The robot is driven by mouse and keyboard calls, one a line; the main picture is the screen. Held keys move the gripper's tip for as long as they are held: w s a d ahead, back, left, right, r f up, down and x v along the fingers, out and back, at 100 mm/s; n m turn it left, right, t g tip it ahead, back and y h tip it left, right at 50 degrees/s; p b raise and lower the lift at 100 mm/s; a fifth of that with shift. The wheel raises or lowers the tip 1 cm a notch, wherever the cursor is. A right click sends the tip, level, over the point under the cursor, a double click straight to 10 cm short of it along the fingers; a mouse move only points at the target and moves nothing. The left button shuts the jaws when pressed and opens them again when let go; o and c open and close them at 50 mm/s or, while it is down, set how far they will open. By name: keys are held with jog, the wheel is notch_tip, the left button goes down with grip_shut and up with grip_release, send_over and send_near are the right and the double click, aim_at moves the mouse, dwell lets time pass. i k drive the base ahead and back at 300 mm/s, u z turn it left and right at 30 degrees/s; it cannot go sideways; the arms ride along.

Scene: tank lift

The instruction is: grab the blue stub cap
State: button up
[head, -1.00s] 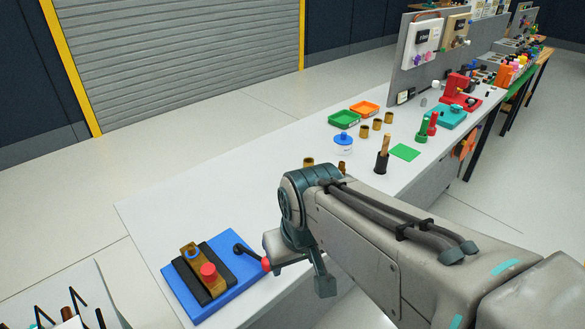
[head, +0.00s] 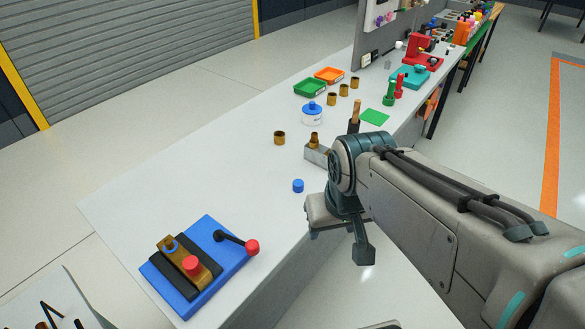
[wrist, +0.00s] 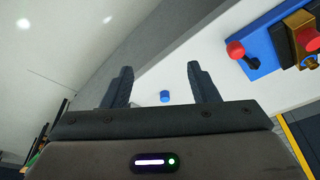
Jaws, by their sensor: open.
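The blue stub cap (head: 298,186) is a small blue cylinder standing on the white bench top, just left of my arm's end in the head view. Nothing touches the cap.
A blue fixture (head: 205,268) with a red-knobbed lever stands at the near left of the bench; it also shows in the wrist view (wrist: 265,45). Brass fittings (head: 280,138), a blue-lidded jar (head: 312,115) and a green tray (head: 310,88) stand farther back. The bench around the cap is clear.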

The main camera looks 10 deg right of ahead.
aim_at(298, 185)
jog(key=z, duration=1.8)
jog(key=i, duration=1.75)
jog(key=u, duration=3.2)
